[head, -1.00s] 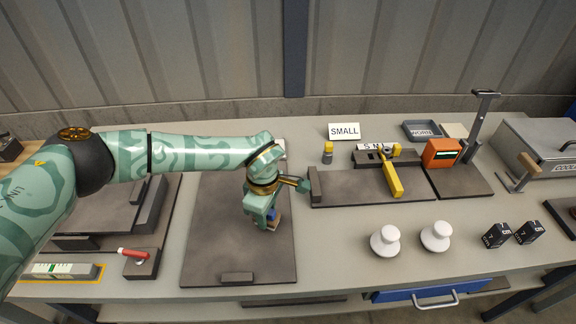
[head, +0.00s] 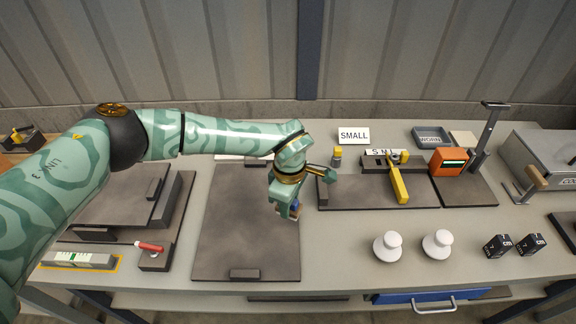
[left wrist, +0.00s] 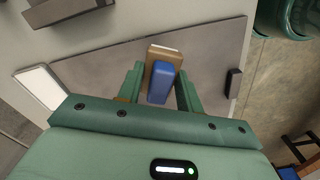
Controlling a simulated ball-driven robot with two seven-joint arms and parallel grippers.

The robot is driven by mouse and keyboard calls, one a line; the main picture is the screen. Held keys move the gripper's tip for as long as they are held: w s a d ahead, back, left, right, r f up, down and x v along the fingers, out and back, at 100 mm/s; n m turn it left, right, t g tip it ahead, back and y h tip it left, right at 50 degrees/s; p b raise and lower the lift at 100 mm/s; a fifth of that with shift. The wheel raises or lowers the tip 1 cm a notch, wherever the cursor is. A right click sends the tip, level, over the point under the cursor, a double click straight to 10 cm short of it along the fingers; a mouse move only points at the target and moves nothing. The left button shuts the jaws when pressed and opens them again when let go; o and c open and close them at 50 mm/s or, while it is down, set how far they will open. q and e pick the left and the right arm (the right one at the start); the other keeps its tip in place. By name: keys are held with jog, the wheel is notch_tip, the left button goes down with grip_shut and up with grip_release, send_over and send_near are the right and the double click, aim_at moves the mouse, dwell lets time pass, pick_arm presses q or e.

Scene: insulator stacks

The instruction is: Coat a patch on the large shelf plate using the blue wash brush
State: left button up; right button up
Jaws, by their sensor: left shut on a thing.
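A large dark grey-brown plate (head: 240,235) lies flat on the bench, with a small raised block at its front and back edges. Its visible surface looks evenly dark. My left gripper (head: 291,208) is over the plate's right edge, pointing down. In the left wrist view its fingers (left wrist: 159,92) are shut on the blue wash brush (left wrist: 161,82), whose tan and white end points away from the palm over the plate (left wrist: 215,60). Only a bit of blue shows in the head view (head: 295,208). I cannot tell whether the brush touches the plate. My right gripper is out of view.
A smaller dark plate (head: 345,194) with a yellow-handled tool (head: 398,184) lies to the right, near a SMALL sign (head: 353,135). Two white knobs (head: 388,247) (head: 437,244) stand at the front right. A red-handled item (head: 150,247) is at the left.

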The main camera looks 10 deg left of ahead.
pick_arm(q)
jog(key=shift+a+r+p, duration=0.1)
jog(key=shift+r+p, duration=0.4)
jog(key=shift+r, duration=0.45)
